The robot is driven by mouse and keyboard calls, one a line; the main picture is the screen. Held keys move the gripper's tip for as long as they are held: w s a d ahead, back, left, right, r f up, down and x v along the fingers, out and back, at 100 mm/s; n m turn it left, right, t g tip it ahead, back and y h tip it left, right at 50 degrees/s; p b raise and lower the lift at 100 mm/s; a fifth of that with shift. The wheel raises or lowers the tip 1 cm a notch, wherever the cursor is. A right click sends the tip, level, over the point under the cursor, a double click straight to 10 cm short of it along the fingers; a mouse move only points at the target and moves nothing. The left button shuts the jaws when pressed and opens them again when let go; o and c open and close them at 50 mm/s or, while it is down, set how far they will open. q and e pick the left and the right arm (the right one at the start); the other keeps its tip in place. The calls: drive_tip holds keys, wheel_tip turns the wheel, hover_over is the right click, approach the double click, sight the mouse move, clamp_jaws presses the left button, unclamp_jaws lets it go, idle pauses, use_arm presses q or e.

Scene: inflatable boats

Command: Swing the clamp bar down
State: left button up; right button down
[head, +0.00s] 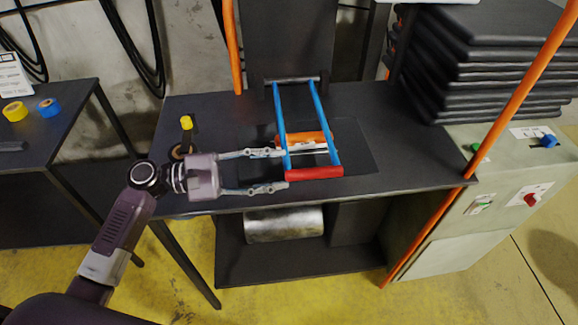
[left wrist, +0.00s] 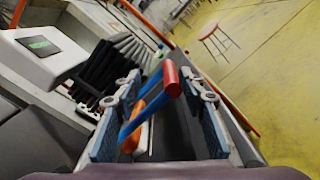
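The clamp bar has two blue side arms (head: 320,112) and a red crossbar (head: 315,172) at its front end. Its arms run back to a grey rod (head: 292,79) at the rear of the dark table. An orange piece (head: 305,140) lies between the arms. My left gripper (head: 285,170) is open, its fingers pointing right at the crossbar's left end. In the left wrist view, the red crossbar (left wrist: 172,78) shows between the two spread fingers (left wrist: 164,90), with no clear contact. The bar's exact height above the table is hard to tell. My right gripper is out of view.
An orange post (head: 478,150) slants past the table's right edge. A grey control cabinet (head: 510,195) and stacked black slabs (head: 490,60) stand right. A yellow-topped item (head: 186,123) stands near my left gripper. A metal roll (head: 283,225) lies on the shelf below.

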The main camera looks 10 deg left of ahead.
use_arm(q)
drive_tip(key=shift+w+a+f, duration=0.15)
drive_tip(key=shift+a+f, duration=0.05)
drive_tip(key=shift+a, duration=0.3)
drive_tip(key=shift+s+a, duration=0.2)
drive_tip(key=shift+a, duration=0.5)
drive_tip(key=shift+v, duration=3.55)
drive_tip(key=shift+s, duration=0.15)
drive_tip(key=shift+r, duration=0.1)
